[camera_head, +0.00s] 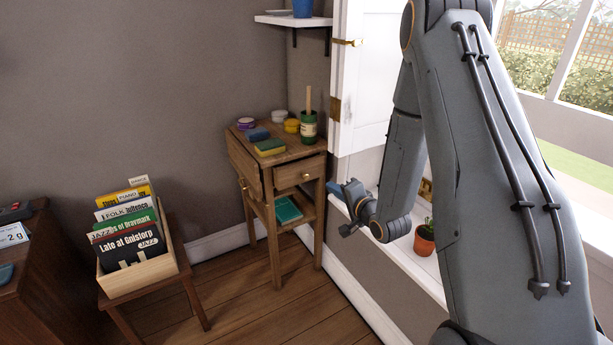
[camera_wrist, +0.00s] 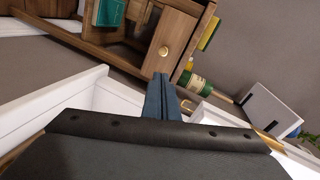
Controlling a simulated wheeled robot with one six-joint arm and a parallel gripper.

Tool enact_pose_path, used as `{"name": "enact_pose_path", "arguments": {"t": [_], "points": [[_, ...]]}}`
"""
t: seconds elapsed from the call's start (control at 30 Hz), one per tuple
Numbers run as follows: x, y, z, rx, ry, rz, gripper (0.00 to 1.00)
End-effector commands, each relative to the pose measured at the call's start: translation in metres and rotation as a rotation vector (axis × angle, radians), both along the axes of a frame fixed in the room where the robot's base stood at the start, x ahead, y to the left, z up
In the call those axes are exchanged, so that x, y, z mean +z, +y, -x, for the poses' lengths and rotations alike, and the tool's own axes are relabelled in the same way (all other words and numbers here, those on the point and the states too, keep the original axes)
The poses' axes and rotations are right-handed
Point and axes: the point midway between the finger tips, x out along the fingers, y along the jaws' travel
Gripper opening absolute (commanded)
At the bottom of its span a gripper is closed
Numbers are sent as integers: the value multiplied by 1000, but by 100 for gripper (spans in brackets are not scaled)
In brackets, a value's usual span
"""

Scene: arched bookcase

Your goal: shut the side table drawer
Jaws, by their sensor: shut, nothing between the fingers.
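The wooden side table (camera_head: 317,215) stands in the corner beside the white window frame. Its drawer (camera_head: 290,176) has a front with a small round brass knob (camera_head: 306,175); how far it stands out is hard to tell. In the wrist view the drawer front (camera_wrist: 178,32) and its knob (camera_wrist: 163,51) show just beyond my fingertips. My gripper (camera_head: 342,188) is to the right of the table in the head view, apart from it. In the wrist view its blue fingers (camera_wrist: 160,76) are together and empty, pointing towards the drawer front.
A green cup (camera_head: 308,131), sponges (camera_head: 270,147) and small tins sit on the tabletop. A teal book (camera_head: 287,210) lies on the lower shelf. A potted plant (camera_head: 425,238) stands at right by the window. A record crate (camera_head: 165,262) is at left.

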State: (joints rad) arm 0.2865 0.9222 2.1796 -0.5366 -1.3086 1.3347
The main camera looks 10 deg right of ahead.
Motion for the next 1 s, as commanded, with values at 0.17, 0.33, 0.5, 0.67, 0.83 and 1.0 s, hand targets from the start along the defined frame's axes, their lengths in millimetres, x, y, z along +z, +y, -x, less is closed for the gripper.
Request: {"name": "enact_pose_path", "arguments": {"t": [0.17,0.33,0.5,0.67,0.83,1.0], "points": [[-11,11,4,26,-105,-221,0],[-11,16,6,38,-145,-306,0],[-10,22,-10,43,-150,-310,0],[-9,31,-38,43,-151,-309,0],[-10,42,-71,42,-151,-308,0],[-10,51,-99,41,-148,-308,0]]}}
